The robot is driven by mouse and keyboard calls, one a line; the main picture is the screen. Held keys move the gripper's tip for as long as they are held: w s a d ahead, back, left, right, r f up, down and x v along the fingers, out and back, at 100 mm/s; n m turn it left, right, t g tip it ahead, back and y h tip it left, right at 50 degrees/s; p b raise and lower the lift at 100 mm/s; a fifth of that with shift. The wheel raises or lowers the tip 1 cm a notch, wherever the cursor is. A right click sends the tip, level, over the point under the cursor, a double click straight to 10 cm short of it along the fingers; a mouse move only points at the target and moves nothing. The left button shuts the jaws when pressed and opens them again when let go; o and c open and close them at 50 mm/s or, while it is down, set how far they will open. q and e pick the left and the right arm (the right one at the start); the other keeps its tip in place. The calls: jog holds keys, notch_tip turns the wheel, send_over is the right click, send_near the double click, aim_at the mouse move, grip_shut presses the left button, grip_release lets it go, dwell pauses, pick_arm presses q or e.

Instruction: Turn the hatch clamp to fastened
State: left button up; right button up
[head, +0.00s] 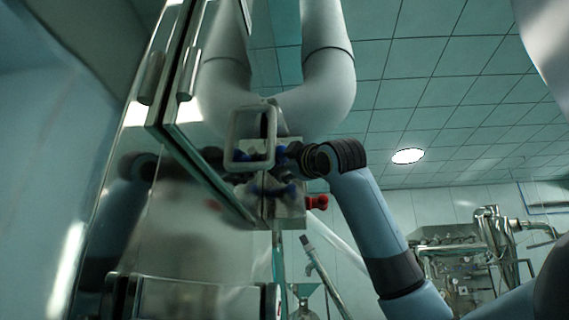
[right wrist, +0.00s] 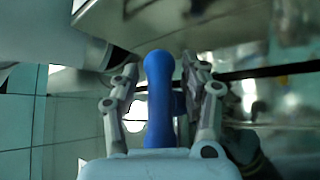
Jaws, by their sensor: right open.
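The hatch clamp shows as a blue, round-ended handle (right wrist: 159,100) in the right wrist view. It stands between the two fingers of my right gripper (right wrist: 160,75), which are open, with a gap visible on the left side. In the head view a small blue part (head: 281,155) shows beside my right gripper (head: 292,155), at the metal box's front; most of the clamp is hidden by the gripper and a pale rectangular frame (head: 237,140). I cannot tell the clamp's exact angle. My left gripper is in neither view.
A shiny metal cabinet wall with bar handles (head: 188,75) fills the left. A red knob (head: 317,202) sticks out just below my right gripper. A thick grey pipe (head: 327,75) hangs above. Other machinery (head: 465,260) stands far right.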

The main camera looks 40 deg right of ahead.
jog(key=v, duration=0.7)
jog(key=shift+s, duration=0.25)
jog(key=shift+a+f, duration=0.1)
jog(key=shift+f, duration=0.05)
dwell(0.3)
